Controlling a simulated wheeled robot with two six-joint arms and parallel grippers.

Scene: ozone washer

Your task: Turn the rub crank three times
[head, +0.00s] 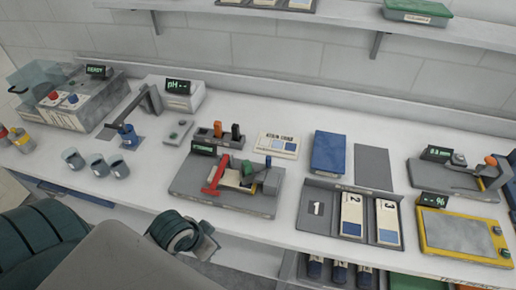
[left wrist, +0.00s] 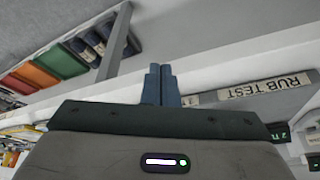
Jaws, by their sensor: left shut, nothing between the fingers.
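The rub test station (head: 183,187) is a grey base at the middle of the bench. I cannot tell for sure which part is the crank. In the left wrist view a "RUB TEST" label (left wrist: 285,85) is on the front edge, right of my left gripper (left wrist: 160,85). The gripper's two blue fingers are together with nothing between them. In the head view my left wrist is in front of the bench, below the station; the fingers are not clear there. My right gripper is not in view.
Numbered panels (head: 316,208) stand right of the station, with a blue pad (head: 329,152) behind. A yellow-framed device (head: 466,233) is at the right. Several small cups (head: 97,165) stand at the left. A lower shelf holding dark bottles (head: 338,272) is under the bench.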

